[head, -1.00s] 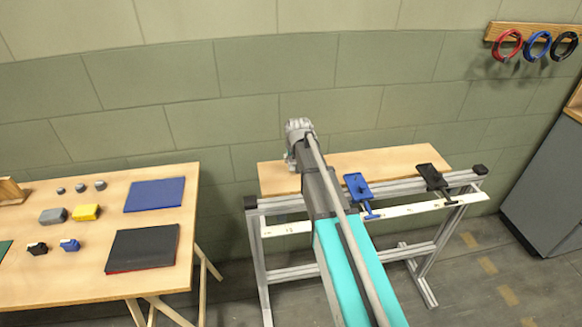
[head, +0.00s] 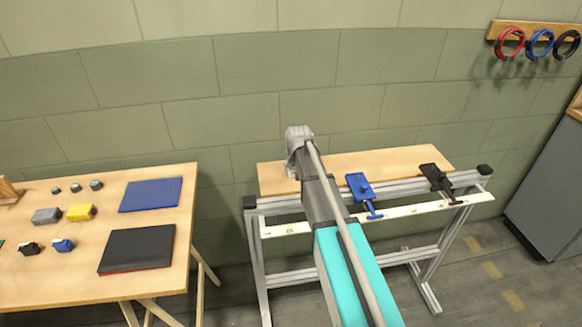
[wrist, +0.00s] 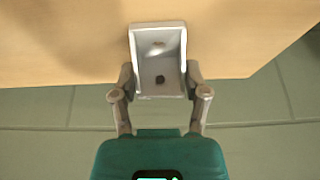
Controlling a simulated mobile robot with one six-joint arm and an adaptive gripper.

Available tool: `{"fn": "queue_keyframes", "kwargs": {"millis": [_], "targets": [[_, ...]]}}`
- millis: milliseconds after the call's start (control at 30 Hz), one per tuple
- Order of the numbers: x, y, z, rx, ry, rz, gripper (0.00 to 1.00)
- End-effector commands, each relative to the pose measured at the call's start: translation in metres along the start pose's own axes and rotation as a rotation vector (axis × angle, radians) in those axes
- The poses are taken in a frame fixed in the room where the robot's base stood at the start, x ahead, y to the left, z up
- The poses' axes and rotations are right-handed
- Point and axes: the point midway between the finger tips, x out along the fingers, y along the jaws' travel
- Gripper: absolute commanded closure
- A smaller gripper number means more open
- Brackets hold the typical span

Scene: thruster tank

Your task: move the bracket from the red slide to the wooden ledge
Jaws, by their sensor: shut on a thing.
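The bracket (wrist: 158,62) is a pale grey, open box-like piece with two holes in its back. My gripper (wrist: 162,82) is shut on it, one finger at each side, in the wrist view. Behind the bracket in that view is the wooden ledge (wrist: 60,40); I cannot tell whether they touch. In the head view the wooden ledge (head: 385,165) is a long board behind the metal rail frame, and my arm reaches over its left part. I cannot make out the red slide; my arm covers part of the rail.
A blue slide (head: 360,188) and a black slide (head: 436,178) sit on the white-scaled rail (head: 410,209). The ledge is bare to the right of my arm. A wooden table (head: 60,280) with small blocks and pads stands at left, a grey cabinet (head: 550,205) at right.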

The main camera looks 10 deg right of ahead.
Motion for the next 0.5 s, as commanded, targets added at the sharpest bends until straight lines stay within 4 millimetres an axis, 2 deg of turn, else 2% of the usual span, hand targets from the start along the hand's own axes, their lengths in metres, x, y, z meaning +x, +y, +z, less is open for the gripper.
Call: {"fn": "queue_keyframes", "kwargs": {"millis": [33, 200, 500], "targets": [[0.0005, 0.0001, 0.0002, 0.000, 0.000, 0.000, 0.35], [0.0002, 0.0002, 0.0001, 0.000, 0.000, 0.000, 0.06], [0.0002, 0.0003, 0.0001, 0.000, 0.000, 0.000, 0.06]]}}
